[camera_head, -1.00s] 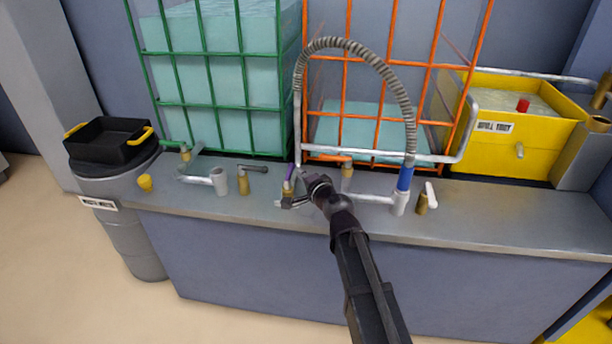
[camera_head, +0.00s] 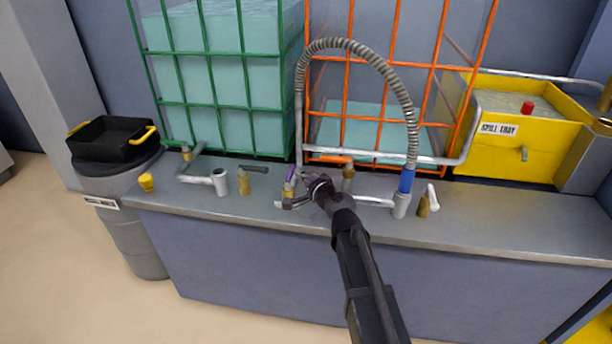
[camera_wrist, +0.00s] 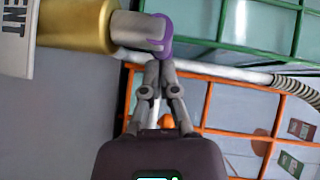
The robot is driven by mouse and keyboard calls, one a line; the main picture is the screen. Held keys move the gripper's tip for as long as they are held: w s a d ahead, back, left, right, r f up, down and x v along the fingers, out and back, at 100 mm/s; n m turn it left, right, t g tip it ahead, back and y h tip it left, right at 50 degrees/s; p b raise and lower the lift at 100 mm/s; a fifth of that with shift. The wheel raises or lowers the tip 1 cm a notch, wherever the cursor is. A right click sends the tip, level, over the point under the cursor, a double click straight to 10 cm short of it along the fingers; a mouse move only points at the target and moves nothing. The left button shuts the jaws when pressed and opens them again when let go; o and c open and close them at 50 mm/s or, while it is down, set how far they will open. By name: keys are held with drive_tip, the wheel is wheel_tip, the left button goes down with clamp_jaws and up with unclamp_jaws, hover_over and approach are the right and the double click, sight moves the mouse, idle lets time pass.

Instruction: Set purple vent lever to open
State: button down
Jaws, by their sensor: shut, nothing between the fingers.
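A green cage (camera_head: 215,52) and an orange cage (camera_head: 397,62) stand behind the counter (camera_head: 480,212). A ribbed hose (camera_head: 385,70) arches over it. Other valves (camera_head: 244,182) stand left and right. A yellow spill tray (camera_head: 545,147) is at right, a black bin (camera_head: 112,140) at left.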

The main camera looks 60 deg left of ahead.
drive_tip(key=shift+s+a, duration=0.15)
drive_tip(key=shift+s, duration=0.05)
idle(0.3)
drive_tip(key=shift+w+d+r, duration=0.2)
drive_tip(key=shift+w+d, duration=0.3)
drive_tip(key=shift+w, duration=0.05)
drive_tip(key=shift+w+d+r+p, duration=0.15)
drive_tip(key=shift+w+d+p, duration=0.1)
drive_tip(key=shift+w+d, duration=0.4)
drive_tip(key=shift+w+d+r+p, duration=0.15)
drive_tip(key=shift+w+d+p, duration=0.1)
drive_tip(key=shift+w+d, duration=0.3)
drive_tip(key=w+d+r+p, duration=0.1)
drive_tip(key=d, duration=0.8)
drive_tip(key=shift+w, duration=0.15)
drive_tip(key=shift+w, duration=0.1)
